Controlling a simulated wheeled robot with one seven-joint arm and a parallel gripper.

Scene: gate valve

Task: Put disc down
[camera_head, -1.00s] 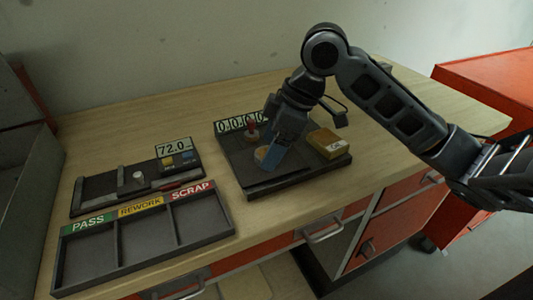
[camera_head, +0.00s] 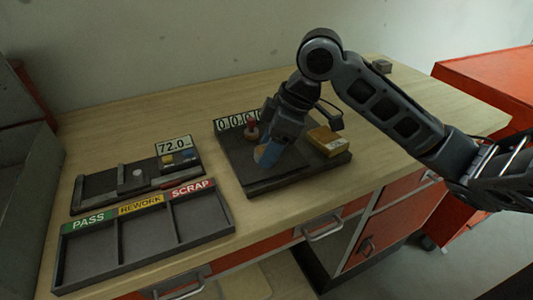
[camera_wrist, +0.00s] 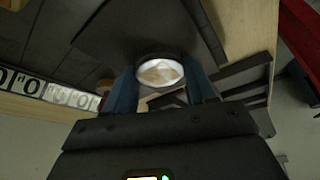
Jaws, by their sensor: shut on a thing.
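The disc shows in the wrist view as a round piece (camera_wrist: 160,72) with a bright metal rim and a tan face. It is held between the two blue fingers of my gripper (camera_wrist: 161,82). In the head view my gripper (camera_head: 268,154) points down over the dark tray (camera_head: 275,182), and the disc (camera_head: 259,154) shows only as a small tan edge beside the blue finger. I cannot tell whether the disc touches the tray floor.
A red-topped piece (camera_head: 251,130) and a yellow-brown box (camera_head: 326,141) stand on the dark tray, by a counter display (camera_head: 237,120). At left are a gauge fixture reading 72.0 (camera_head: 173,146) and a PASS/REWORK/SCRAP sorting tray (camera_head: 146,238) with empty compartments.

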